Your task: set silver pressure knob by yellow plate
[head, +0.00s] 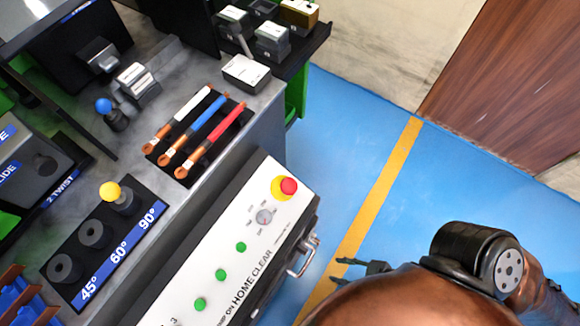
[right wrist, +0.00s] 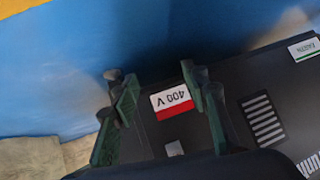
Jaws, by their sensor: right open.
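A small silver knob (head: 264,216) with a marked scale sits on the white sloped control panel (head: 205,268), below a red button with a yellow collar (head: 277,196). Which way the knob points is too small to tell. I see no separate yellow plate with readable writing. My right gripper (head: 341,271) is open and empty, over the floor to the right of the panel, apart from the knob. In the right wrist view its two fingers (right wrist: 157,88) are spread in front of a dark surface with a red and white 400 V label (right wrist: 171,101). My left gripper is not in view.
Green buttons (head: 221,275) line the panel. A metal handle (head: 301,257) sticks out from the cabinet side. Blue floor (head: 345,130) is clear to the right.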

